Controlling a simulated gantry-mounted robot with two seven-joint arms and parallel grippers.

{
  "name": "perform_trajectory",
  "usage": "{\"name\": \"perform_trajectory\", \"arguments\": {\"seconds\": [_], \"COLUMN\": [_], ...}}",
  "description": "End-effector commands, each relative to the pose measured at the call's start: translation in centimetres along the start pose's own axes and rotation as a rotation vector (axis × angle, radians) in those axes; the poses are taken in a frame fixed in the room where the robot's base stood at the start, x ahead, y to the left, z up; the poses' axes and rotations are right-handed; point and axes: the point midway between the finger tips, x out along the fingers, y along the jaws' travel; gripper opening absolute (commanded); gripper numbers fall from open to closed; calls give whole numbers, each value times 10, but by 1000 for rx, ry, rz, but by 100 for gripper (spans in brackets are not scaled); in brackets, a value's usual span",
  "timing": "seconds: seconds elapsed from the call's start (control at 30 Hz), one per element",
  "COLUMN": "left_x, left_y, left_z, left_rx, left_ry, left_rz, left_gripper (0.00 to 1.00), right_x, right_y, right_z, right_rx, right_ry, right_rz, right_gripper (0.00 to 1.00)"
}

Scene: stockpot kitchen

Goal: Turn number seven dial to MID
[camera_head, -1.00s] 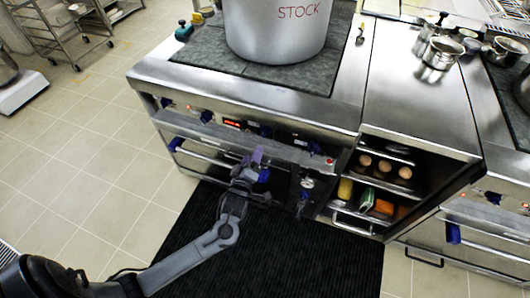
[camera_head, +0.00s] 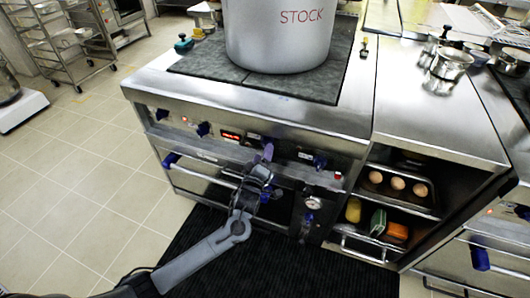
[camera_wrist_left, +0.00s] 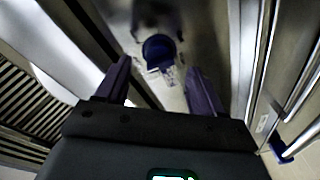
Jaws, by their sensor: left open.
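The cooker's front panel (camera_head: 176,120) carries several dark blue dials, including one at the left (camera_head: 203,129) and one at the right (camera_head: 320,161). I cannot read their numbers or MID marks, so I cannot tell which is number seven. My left gripper (camera_head: 264,156) is in front of the panel, right of the red display, and partly hides the panel there. In the left wrist view my left gripper (camera_wrist_left: 160,82) is open, with a round blue dial (camera_wrist_left: 158,50) and its small pale label ahead between the fingers, apart from them. My right gripper is out of view.
A large stockpot (camera_head: 279,35) stands on the dark cooktop. Blue-ended oven handles (camera_head: 170,160) and a round gauge (camera_head: 313,203) lie below the panel. An open shelf with eggs (camera_head: 397,183) is at the right. A black mat (camera_head: 290,270) covers the floor in front.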

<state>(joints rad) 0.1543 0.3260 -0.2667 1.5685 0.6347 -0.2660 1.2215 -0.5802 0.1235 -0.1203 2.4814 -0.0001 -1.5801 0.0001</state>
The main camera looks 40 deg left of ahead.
Motion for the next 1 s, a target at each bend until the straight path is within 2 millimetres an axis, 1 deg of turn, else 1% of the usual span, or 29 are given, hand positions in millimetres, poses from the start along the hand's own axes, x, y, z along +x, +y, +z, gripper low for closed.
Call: {"name": "perform_trajectory", "arguments": {"seconds": [0.03,0.1,0.3,0.43,0.67,0.7,0.77,1.0], "left_x": [8,17,33,37,38,38,38,37], "left_y": [-1,-2,-1,0,0,0,0,0], "left_z": [1,1,0,0,0,0,0,0], "left_rx": [0,0,0,-1,-1,-1,-1,-1], "left_ry": [2,2,1,0,0,0,0,0], "left_rz": [2,1,-1,0,-1,-1,-1,-1], "left_gripper": [68,68,68,68,68,66,57,20], "right_x": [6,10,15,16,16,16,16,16], "right_y": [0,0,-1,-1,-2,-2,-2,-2], "right_z": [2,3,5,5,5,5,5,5], "right_rx": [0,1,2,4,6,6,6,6], "right_ry": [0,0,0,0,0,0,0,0], "right_rz": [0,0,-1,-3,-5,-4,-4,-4], "right_gripper": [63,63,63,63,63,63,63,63]}}
